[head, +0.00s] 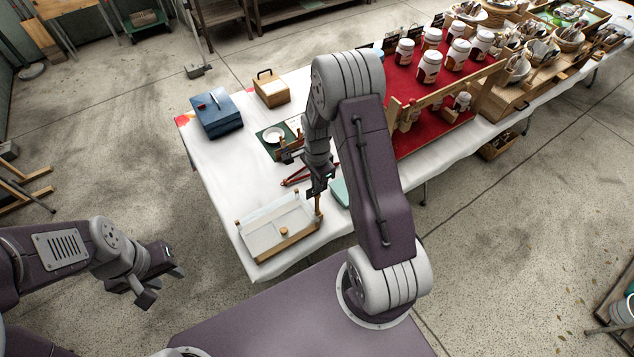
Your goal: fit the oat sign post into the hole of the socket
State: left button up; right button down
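A shallow wooden-framed tray (275,253) with a pale inside sits at the table's near left corner. A small round wooden piece (284,231) is in it; I cannot tell if this is the socket. A thin upright wooden post (318,206) shows at the tray's right side, directly below my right gripper (316,192). I cannot tell whether the fingers are around this post, or whether it is the oat sign post. No sign lettering can be read. My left gripper (163,286) is open and empty over the floor, left of the table.
A blue box (216,113), a wooden box (271,90) and a green mat with a white plate (273,135) stand farther back on the white table (215,165). Red-and-dark rods (297,177) lie behind the tray. Jars (429,66) fill a red stand. My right arm hides the table's middle.

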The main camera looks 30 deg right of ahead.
jog(key=shift+f+b, duration=0.55)
jog(key=shift+f, duration=0.35)
jog(key=c, duration=1.6)
grip_release()
jog(key=shift+o, duration=0.2)
jog(key=shift+r, duration=0.1)
notch_tip(320, 180, up, 9)
jog(key=shift+b, duration=0.4)
